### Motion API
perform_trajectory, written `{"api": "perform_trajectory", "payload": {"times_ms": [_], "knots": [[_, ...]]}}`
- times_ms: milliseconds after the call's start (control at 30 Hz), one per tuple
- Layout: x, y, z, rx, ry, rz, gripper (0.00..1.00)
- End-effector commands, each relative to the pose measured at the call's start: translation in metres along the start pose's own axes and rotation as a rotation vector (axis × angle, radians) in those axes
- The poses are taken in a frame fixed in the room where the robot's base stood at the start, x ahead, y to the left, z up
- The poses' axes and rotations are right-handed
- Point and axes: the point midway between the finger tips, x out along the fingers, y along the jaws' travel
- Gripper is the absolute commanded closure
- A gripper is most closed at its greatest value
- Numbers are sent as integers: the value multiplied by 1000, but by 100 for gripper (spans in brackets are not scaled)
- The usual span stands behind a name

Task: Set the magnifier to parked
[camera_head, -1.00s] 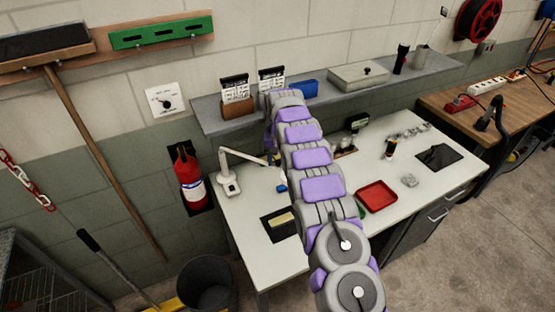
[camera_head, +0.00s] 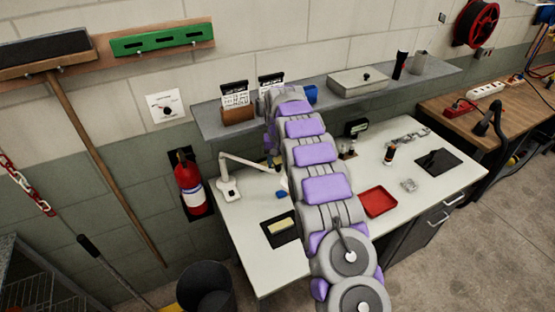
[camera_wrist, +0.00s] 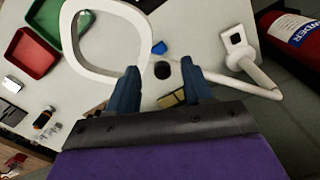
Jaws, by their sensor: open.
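The magnifier is a white bench lamp. Its base (camera_head: 229,188) stands at the left end of the white workbench, and its arm reaches right until my arm hides the head. In the wrist view its base (camera_wrist: 237,48) is at upper right, its thin arm curves behind my fingers, and its white ring head (camera_wrist: 146,62) is at upper left, close to my left finger. My gripper (camera_wrist: 160,72) is open, with nothing visibly held between the fingers. I cannot tell whether it touches the ring. In the head view my own arm hides my gripper.
The workbench (camera_head: 245,265) also carries a red tray (camera_head: 378,202), a dark mat with a yellowish block (camera_head: 282,226) and small tools. A shelf (camera_head: 215,120) runs above it along the wall. A fire extinguisher (camera_head: 190,185) hangs left of the bench, near the magnifier base.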

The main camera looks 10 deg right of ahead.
Motion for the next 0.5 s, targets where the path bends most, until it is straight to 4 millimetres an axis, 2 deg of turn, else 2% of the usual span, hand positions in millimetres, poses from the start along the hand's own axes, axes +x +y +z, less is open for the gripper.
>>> {"api": "perform_trajectory", "payload": {"times_ms": [500], "knots": [[-4,6,40,1,-2,0,49]]}}
